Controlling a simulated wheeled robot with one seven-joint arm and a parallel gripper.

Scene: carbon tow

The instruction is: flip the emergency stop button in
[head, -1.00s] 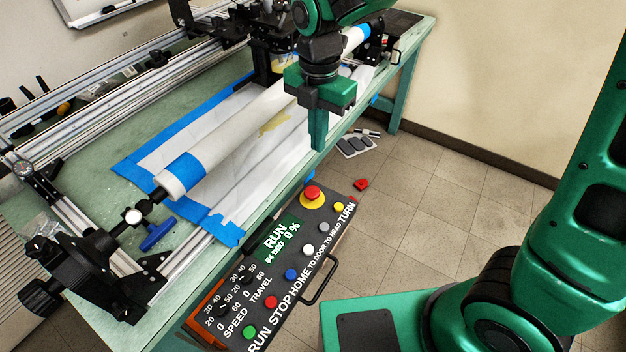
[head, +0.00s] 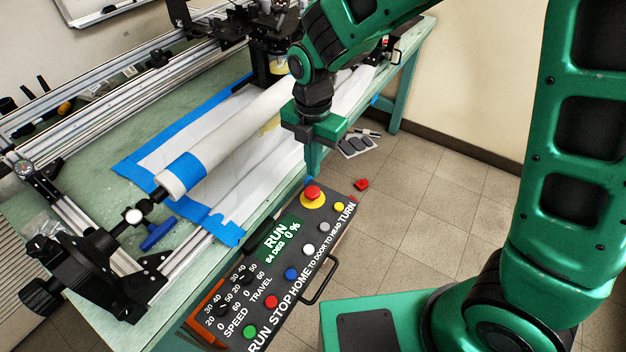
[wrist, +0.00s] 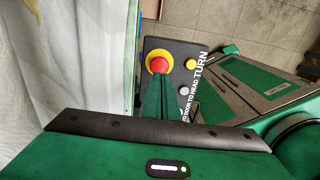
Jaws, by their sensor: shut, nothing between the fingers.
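The emergency stop button (head: 313,192) is a red mushroom head on a yellow ring, at the far end of the dark control panel (head: 318,273). It also shows in the wrist view (wrist: 158,64), just beyond my fingertips. My gripper (head: 312,174) points down with its fingers together and empty. In the head view the fingertips are just above and behind the button. I cannot tell whether they touch it. The panel display (head: 277,240) reads RUN, 84 deg, 0 %.
Beside the panel stands a green bench (head: 95,178) with a white roller (head: 228,138) wrapped in blue tape. A panel handle (head: 318,282) sticks out on the right. A small red object (head: 361,184) shows past the panel's far edge. Tiled floor (head: 430,215) lies open to the right.

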